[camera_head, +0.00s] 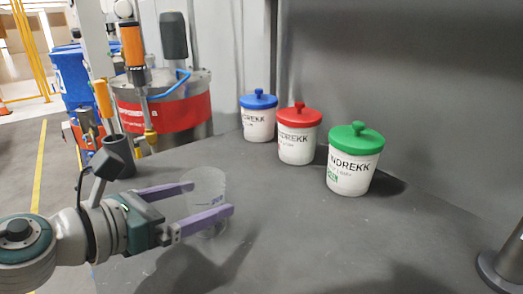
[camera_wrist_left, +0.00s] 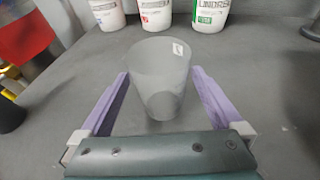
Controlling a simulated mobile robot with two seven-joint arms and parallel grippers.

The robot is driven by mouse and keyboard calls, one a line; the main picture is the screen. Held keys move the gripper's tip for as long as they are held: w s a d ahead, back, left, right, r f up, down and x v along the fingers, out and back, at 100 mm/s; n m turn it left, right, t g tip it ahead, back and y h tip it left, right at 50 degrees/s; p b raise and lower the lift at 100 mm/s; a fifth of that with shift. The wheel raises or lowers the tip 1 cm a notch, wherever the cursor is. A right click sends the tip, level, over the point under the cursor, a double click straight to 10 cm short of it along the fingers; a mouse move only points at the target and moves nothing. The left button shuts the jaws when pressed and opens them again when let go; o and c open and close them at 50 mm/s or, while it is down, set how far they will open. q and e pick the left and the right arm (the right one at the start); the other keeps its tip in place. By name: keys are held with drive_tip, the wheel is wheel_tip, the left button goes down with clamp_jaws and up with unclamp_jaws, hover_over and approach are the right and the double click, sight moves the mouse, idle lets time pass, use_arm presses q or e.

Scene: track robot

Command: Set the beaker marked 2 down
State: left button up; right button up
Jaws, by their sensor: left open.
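A clear, slightly grey beaker (camera_head: 208,184) stands upright on the dark grey table (camera_head: 300,240), between the purple fingers of my left gripper (camera_head: 210,200). It also shows in the left wrist view (camera_wrist_left: 160,75), where it carries a small white label near its rim; I cannot read the mark. My left gripper (camera_wrist_left: 158,95) is open, with a visible gap between each finger and the beaker's lower part. My right gripper is in neither view.
Three white jars stand behind the beaker, with a blue lid (camera_head: 259,101), a red lid (camera_head: 299,115) and a green lid (camera_head: 357,138). A dark cup (camera_head: 119,155) stands at the left edge. The table's front right is mostly clear, with a metal post (camera_head: 505,262) at far right.

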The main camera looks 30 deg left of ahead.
sight(188, 205)
use_arm(q)
drive_tip(key=v, duration=0.5)
drive_tip(key=shift+s+f+b, duration=0.1)
drive_tip(key=shift+s+b, duration=0.25)
drive_tip(key=shift+b, duration=0.05)
drive_tip(key=shift+v, duration=0.9)
